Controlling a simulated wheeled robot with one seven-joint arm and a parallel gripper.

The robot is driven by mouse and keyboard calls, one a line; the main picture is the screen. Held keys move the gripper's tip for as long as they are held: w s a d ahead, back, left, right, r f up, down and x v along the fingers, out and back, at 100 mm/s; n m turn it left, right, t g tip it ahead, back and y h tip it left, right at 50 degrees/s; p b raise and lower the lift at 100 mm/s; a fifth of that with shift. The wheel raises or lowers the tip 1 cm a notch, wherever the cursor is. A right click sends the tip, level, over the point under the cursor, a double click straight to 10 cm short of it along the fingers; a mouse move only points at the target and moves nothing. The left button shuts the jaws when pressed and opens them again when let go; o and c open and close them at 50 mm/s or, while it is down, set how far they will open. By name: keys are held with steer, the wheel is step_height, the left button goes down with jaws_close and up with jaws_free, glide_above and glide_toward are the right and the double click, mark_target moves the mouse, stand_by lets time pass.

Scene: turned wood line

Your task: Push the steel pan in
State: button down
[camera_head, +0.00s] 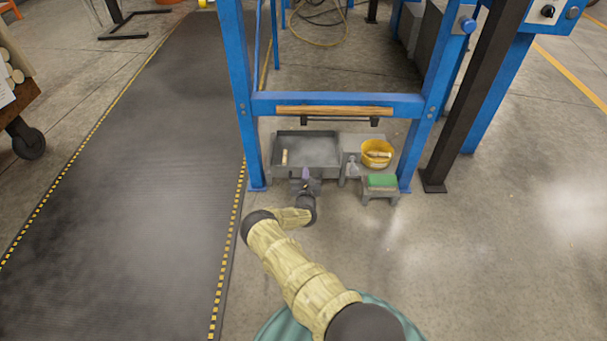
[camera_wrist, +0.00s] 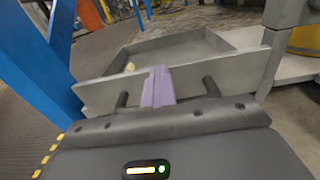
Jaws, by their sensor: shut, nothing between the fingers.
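The steel pan (camera_head: 320,152) is a grey, shallow, open tray low between the blue frame's legs, with one small pale wooden piece (camera_head: 285,157) inside at its left. In the wrist view the pan's front wall (camera_wrist: 225,72) stands straight ahead, with two dark handle posts on it. My gripper (camera_head: 305,175) is at the middle of the pan's front side. Its closed purple fingers (camera_wrist: 158,88) lie between the posts, against or very close to the front wall; I cannot tell if they touch. Nothing is held.
Right of the pan, a grey stand (camera_head: 352,145) bears a yellow bucket (camera_head: 377,147). A green block (camera_head: 382,181) sits on a low grey support in front. Blue legs (camera_head: 248,120) flank this area, and a wooden bar (camera_head: 335,111) crosses above. A dark mat (camera_head: 150,170) lies left.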

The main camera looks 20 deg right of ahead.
step_height(320, 180, up, 10)
steer(key=p, duration=0.7)
steer(key=shift+d, duration=0.15)
